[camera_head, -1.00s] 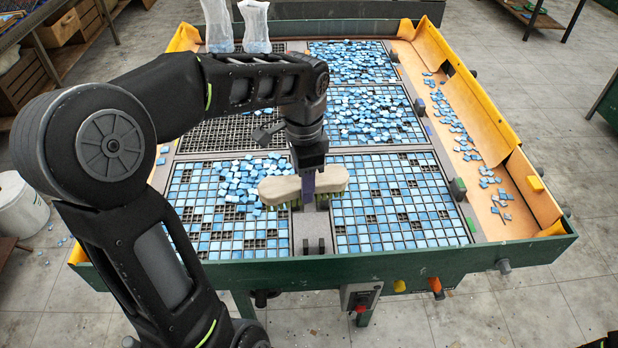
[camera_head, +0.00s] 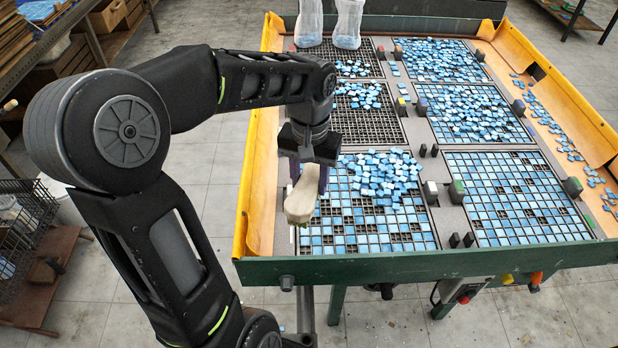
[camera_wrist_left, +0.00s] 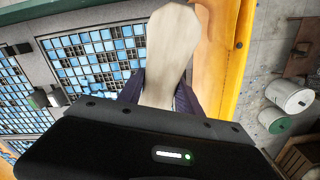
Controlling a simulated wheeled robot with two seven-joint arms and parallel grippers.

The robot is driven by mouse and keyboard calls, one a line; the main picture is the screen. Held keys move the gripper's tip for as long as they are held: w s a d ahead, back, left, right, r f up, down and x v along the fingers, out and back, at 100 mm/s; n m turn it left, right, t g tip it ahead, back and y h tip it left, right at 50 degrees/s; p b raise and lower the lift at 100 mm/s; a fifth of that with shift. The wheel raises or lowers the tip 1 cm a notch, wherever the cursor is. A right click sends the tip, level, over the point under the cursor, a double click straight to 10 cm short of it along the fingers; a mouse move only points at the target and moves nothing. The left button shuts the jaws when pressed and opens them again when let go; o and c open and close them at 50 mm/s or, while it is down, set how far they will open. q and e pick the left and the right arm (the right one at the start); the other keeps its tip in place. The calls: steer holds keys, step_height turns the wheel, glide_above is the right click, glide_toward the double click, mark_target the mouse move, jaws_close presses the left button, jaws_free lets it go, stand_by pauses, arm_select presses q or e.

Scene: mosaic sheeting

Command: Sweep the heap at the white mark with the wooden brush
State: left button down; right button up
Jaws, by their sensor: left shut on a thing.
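The wooden brush (camera_head: 304,204) is pale, with dark bristles underneath. My left gripper (camera_head: 309,178) is shut on it, over the left edge of the front-left grid. The brush's back also shows in the left wrist view (camera_wrist_left: 171,45), between the fingers. The heap of loose blue tiles (camera_head: 384,172) lies on the back part of the front-left grid (camera_head: 345,238), right of the brush and apart from it. A small white block (camera_head: 430,191), seemingly the white mark, stands on the divider right of this grid. Whether the bristles touch the grid is hidden. My right gripper is not in view.
Other grids hold more loose tiles (camera_head: 470,108). Yellow-orange side walls (camera_head: 252,175) and a green front rail (camera_head: 420,260) edge the table. Small blocks and dark pegs stand on the dividers. Two translucent bags (camera_head: 347,25) stand at the back.

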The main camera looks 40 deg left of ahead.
arm_select(q)
steer(key=shift+w+d+n, duration=0.35)
steer(key=shift+d+n, duration=0.05)
steer(key=shift+s+a, duration=0.15)
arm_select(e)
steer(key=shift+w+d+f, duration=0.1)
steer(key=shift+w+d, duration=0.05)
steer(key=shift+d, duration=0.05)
arm_select(q)
steer(key=shift+f, duration=0.1)
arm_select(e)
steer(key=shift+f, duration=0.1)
arm_select(q)
steer(key=shift+f+b, duration=1.2)
steer(key=shift+f, duration=0.25)
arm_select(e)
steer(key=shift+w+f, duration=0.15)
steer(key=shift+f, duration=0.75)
